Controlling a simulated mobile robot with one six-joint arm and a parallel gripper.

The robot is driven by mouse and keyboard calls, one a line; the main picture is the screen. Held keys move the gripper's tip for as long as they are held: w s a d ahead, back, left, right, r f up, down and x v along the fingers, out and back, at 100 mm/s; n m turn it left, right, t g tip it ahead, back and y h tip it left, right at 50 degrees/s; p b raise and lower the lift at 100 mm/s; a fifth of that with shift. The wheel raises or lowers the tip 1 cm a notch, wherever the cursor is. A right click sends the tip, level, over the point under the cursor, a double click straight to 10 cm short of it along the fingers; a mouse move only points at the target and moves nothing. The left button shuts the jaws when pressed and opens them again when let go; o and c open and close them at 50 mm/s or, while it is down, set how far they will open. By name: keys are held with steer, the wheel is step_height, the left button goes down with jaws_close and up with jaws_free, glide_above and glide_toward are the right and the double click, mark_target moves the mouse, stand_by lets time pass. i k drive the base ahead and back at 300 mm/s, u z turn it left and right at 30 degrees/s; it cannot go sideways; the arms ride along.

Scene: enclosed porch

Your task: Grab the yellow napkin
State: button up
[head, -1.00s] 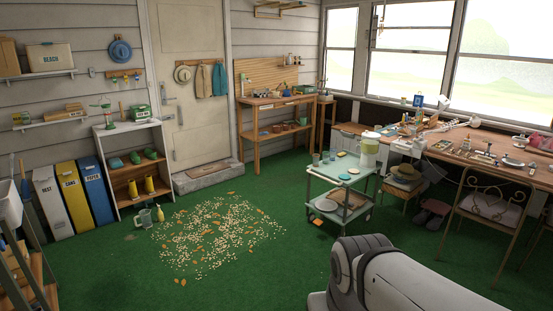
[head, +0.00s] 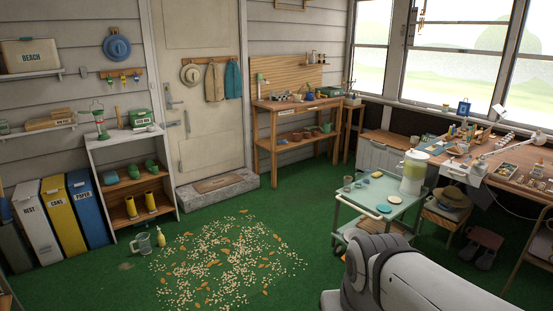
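I cannot make out a yellow napkin for sure. A small flat yellow item (head: 376,174) lies on the top of the pale green cart (head: 402,213) at the right, too small to identify. My gripper is out of view; only a thick white and grey part of my arm shows at the bottom right, in front of the cart's lower part.
A drink dispenser (head: 413,172) and small cups (head: 348,183) stand on the cart. A stool with a straw hat (head: 453,197) is right of it. Pale and orange bits (head: 225,262) litter the green floor, with a watering can (head: 142,244) and yellow bottle (head: 161,237) nearby.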

mark_target(376, 175)
steer(key=u, duration=0.05)
steer(key=i, duration=6.65)
steer(key=z, duration=3.3)
steer(key=i, duration=1.05)
steer(key=u, duration=0.15)
